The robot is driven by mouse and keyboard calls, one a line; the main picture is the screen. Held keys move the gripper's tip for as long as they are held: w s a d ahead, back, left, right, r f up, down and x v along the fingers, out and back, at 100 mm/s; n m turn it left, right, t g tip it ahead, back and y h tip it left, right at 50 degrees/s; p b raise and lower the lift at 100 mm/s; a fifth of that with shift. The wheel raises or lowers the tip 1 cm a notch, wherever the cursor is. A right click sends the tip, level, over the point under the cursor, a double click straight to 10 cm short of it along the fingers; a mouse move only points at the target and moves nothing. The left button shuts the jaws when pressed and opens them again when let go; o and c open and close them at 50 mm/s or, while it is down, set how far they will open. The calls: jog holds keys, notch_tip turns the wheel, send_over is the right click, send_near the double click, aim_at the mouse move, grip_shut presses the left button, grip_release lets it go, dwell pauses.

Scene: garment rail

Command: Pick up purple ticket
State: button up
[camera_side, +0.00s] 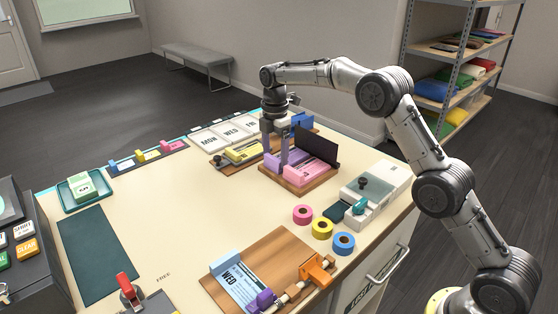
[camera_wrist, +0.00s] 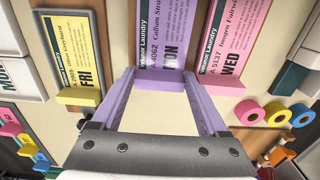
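The purple ticket (camera_side: 291,157) lies on a wooden board, between a yellow ticket (camera_side: 243,153) and a pink ticket (camera_side: 309,169). In the wrist view the purple ticket (camera_wrist: 166,35) is at top centre, with a purple block (camera_wrist: 160,79) at its near end. My gripper (camera_side: 276,162) points down over the board at the purple ticket's end. In the wrist view its two lilac fingers (camera_wrist: 162,108) are spread wide, with the purple block between or just beyond them. Only cream table shows in the near gap. I cannot tell whether the fingers touch the block.
A dark upright panel (camera_side: 317,147) stands behind the tickets. Pink, yellow and blue tape rolls (camera_side: 322,228) and a grey-white device (camera_side: 376,186) are to the right. A board with a blue ticket (camera_side: 238,284) is at the front. The table's middle is clear.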

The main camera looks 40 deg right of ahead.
jog(key=c, duration=0.6)
jog(key=shift+c, duration=0.2)
jog(key=shift+r, duration=0.1)
jog(key=shift+r, duration=0.45)
notch_tip(320, 180, up, 2)
jog(key=shift+r, duration=0.1)
jog(key=s+r, duration=0.9)
jog(key=s, duration=0.5)
jog(key=shift+a+r, duration=0.25)
jog(key=shift+r, duration=0.15)
